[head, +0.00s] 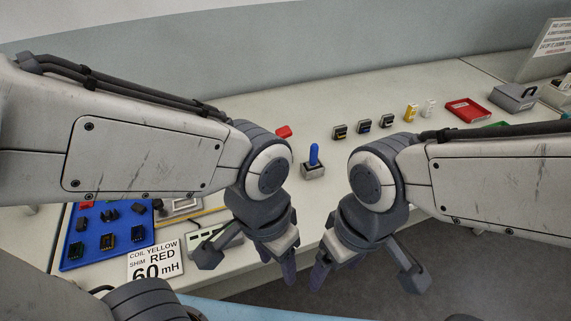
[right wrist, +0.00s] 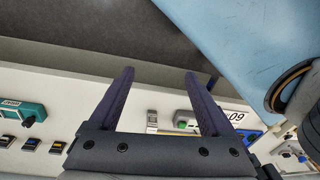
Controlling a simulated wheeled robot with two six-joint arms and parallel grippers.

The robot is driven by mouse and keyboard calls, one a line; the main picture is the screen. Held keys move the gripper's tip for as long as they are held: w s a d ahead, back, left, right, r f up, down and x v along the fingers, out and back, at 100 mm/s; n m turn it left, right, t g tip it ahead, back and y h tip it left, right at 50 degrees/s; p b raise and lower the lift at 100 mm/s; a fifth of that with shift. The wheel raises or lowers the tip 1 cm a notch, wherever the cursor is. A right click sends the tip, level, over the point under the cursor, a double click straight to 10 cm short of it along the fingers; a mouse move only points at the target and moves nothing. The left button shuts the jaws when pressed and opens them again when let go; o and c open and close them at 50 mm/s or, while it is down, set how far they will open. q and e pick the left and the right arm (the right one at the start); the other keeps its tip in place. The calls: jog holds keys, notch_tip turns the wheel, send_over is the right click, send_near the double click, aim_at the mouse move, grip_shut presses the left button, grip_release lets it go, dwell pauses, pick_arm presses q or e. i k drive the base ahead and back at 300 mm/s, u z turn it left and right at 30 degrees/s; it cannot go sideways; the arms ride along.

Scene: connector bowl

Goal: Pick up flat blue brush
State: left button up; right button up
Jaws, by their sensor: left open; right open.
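No thing in view is clearly a flat blue brush. The nearest match is an upright blue piece (head: 314,154) on a small grey block (head: 313,171), mid-table in the head view; I cannot tell if it is the brush. My left gripper (head: 277,264) points down over the table's front edge, in front of that piece and to its left. My right gripper (head: 327,268) hangs just right of it, beyond the front edge. In the right wrist view its two fingers (right wrist: 160,76) are apart with nothing between them.
A blue tray (head: 75,247) with black connectors lies at left, beside a label card (head: 155,263). Several small connectors (head: 363,124) line the back, then a red tray (head: 466,109) and a grey box (head: 514,97).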

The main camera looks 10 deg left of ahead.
aim_at(313, 164)
jog(key=u, duration=0.65)
jog(key=i, duration=0.6)
jog(key=z, duration=0.45)
